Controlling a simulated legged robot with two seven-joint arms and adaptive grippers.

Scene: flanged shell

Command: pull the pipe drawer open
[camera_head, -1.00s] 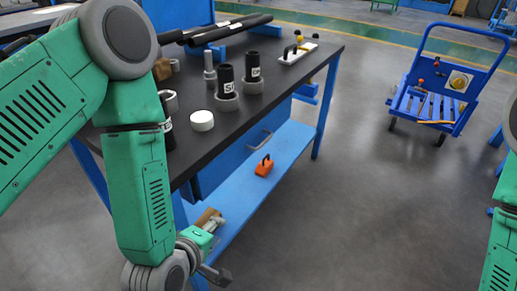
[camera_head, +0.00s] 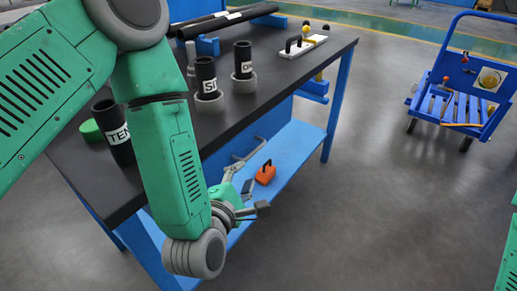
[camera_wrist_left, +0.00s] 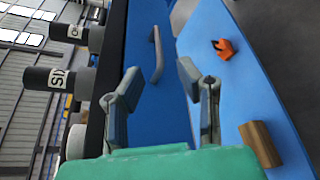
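The pipe drawer has a blue front (camera_wrist_left: 160,112) under the dark tabletop, with a grey bar handle (camera_wrist_left: 155,55) in the left wrist view. The front looks flush with the table, though my arm covers much of it in the head view. My left gripper (camera_wrist_left: 160,72) is open, its two fingers spread to either side of the handle's line. The handle shows beyond the fingertips, and I see no contact. In the head view my left gripper (camera_head: 251,166) is beside the table's front, above the lower shelf. My right gripper is out of view.
Labelled black pipes (camera_head: 206,75) in grey flanges stand on the tabletop (camera_head: 268,95). An orange block (camera_head: 265,172) sits on the blue lower shelf (camera_head: 293,148); a brown block (camera_wrist_left: 260,144) shows there too. A blue cart (camera_head: 466,90) stands at right. The floor between is clear.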

